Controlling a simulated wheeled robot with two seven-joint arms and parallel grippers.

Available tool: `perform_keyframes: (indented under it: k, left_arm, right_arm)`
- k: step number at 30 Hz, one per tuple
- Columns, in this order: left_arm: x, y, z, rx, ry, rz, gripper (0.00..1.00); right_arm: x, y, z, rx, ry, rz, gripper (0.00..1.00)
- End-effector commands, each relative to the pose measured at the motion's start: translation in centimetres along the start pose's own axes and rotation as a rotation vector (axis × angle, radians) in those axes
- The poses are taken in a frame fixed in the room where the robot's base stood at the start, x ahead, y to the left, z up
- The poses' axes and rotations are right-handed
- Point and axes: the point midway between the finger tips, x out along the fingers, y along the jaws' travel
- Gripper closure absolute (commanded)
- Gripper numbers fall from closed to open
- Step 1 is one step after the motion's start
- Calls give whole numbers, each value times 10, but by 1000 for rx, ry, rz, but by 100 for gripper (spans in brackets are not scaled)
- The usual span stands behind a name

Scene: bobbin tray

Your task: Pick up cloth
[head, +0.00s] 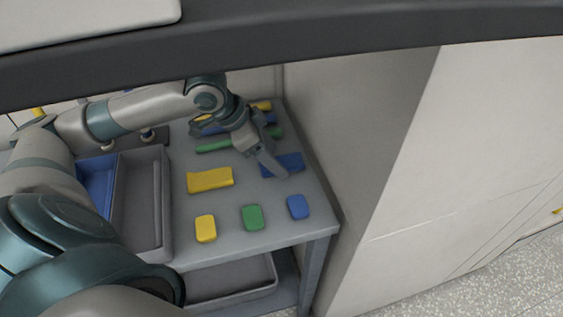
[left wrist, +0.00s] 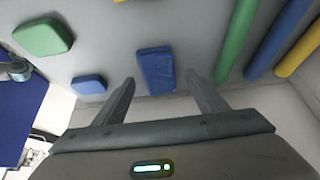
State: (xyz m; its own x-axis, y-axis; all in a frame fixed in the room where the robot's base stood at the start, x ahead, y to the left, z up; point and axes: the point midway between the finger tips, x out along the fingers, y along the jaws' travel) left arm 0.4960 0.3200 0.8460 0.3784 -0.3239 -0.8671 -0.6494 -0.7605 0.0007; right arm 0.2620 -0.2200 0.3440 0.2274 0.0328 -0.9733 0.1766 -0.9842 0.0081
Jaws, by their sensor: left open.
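A folded blue cloth (head: 292,161) lies flat on the grey table near its right edge. It also shows in the left wrist view (left wrist: 155,68), between and just beyond my fingertips. A yellow cloth (head: 210,180) lies to its left. My left gripper (head: 272,168) is open above the blue cloth and hides part of it in the head view. In the left wrist view, the two fingers (left wrist: 160,77) stand apart on either side of the cloth's near end, with nothing held. Whether they touch it I cannot tell. My right gripper is not in view.
Yellow (head: 205,229), green (head: 252,217) and blue (head: 298,207) rounded blocks lie along the table's front. Green (left wrist: 237,40), blue (left wrist: 280,37) and yellow (left wrist: 302,48) rolls lie at the back. A grey tray (head: 165,205) stands left. A wall panel (head: 345,120) bounds the right.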

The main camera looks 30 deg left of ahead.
Motion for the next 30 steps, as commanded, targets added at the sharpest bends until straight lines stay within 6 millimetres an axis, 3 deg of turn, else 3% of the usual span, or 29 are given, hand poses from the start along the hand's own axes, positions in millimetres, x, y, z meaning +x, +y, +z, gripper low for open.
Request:
perform_keyframes:
  k: [4, 18, 24, 30]
  left_arm:
    - [10, 0, 0, -1, 0, 0, 34]
    - [11, 0, 0, 0, -1, 0, 34]
    - [11, 0, 0, 0, -1, 0, 78]
    - [11, 0, 0, 0, -1, 0, 78]
  right_arm:
    - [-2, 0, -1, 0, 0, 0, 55]
    - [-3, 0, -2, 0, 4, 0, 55]
    - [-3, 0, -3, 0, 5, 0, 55]
    - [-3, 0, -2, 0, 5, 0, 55]
